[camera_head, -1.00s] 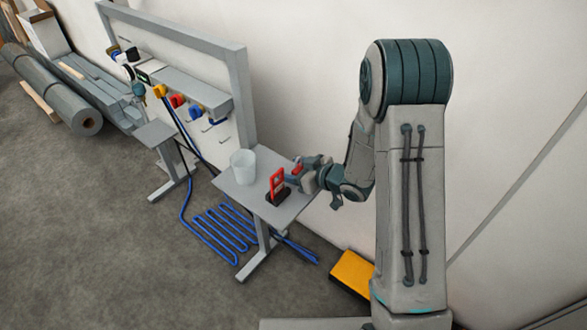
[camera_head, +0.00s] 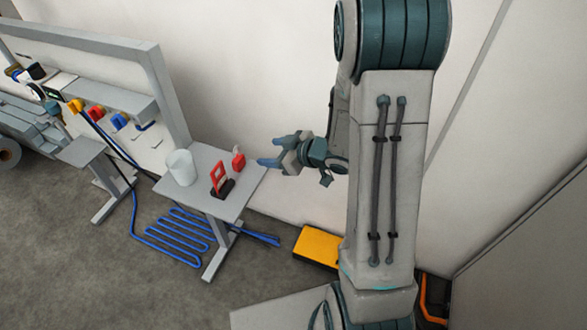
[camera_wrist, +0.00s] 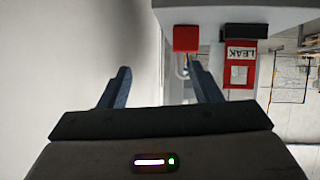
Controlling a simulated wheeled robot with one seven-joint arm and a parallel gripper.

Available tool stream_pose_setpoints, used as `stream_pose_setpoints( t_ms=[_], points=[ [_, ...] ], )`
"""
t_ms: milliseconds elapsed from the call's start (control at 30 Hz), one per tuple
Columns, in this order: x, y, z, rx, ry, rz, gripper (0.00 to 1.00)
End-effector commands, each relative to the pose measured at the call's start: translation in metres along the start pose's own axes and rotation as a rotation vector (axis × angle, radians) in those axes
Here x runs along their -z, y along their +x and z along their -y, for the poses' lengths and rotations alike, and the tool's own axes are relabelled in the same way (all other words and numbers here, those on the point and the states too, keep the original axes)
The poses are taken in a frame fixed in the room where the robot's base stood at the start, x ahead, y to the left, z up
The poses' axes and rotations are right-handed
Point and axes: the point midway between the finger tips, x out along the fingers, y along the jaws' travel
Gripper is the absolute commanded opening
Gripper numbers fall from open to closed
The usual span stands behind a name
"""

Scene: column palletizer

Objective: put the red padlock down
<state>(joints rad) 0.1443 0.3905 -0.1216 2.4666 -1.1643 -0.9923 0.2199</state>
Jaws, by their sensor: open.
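The red padlock (camera_head: 238,161) stands on the small grey table (camera_head: 207,205), near its back right edge. In the wrist view the padlock (camera_wrist: 186,38) shows as a red block beyond the fingertips. My gripper (camera_head: 268,153) is open and empty, to the right of the padlock and apart from it. The gripper also shows in the wrist view (camera_wrist: 160,80), with clear space between its fingers.
A red frame sign (camera_head: 218,177) in a black base stands left of the padlock; the wrist view shows "LEAK" on it. A white cup (camera_head: 181,167) stands farther left. Blue hose (camera_head: 178,235) lies on the floor, and a yellow box (camera_head: 318,245) stands right of the table.

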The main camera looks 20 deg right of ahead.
Motion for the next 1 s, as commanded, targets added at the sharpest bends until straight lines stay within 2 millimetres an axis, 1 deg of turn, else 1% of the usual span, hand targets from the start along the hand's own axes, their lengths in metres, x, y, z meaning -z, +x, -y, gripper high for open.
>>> stream_pose_setpoints(
  t_ms=[33, 100, 167, 200, 267, 300, 367, 433, 467, 567, 600, 667, 700, 767, 800, 900, 1000],
  points=[
    [0.006, -0.005, -0.012, -0.066, -0.016, 0.041, 0.58],
    [0.01, -0.015, -0.029, -0.17, -0.017, 0.118, 0.58],
    [0.013, -0.026, -0.041, -0.254, -0.007, 0.184, 0.58],
    [0.015, -0.035, -0.048, -0.308, 0.007, 0.225, 0.58],
    [0.017, -0.05, -0.055, -0.381, 0.037, 0.289, 0.58],
    [0.019, -0.061, -0.058, -0.426, 0.061, 0.33, 0.58],
    [0.02, -0.077, -0.059, -0.482, 0.105, 0.39, 0.58],
    [0.022, -0.097, -0.055, -0.536, 0.166, 0.456, 0.58],
    [0.022, -0.105, -0.052, -0.554, 0.195, 0.485, 0.58],
    [0.023, -0.133, -0.034, -0.593, 0.303, 0.575, 0.58],
    [0.023, -0.143, -0.024, -0.598, 0.349, 0.609, 0.58],
    [0.024, -0.157, -0.006, -0.595, 0.418, 0.659, 0.58],
    [0.024, -0.166, 0.007, -0.584, 0.465, 0.691, 0.58],
    [0.025, -0.177, 0.028, -0.561, 0.528, 0.734, 0.58],
    [0.026, -0.184, 0.041, -0.541, 0.568, 0.76, 0.58],
    [0.029, -0.197, 0.072, -0.487, 0.643, 0.812, 0.58],
    [0.031, -0.205, 0.093, -0.442, 0.69, 0.847, 0.58]
  ],
)
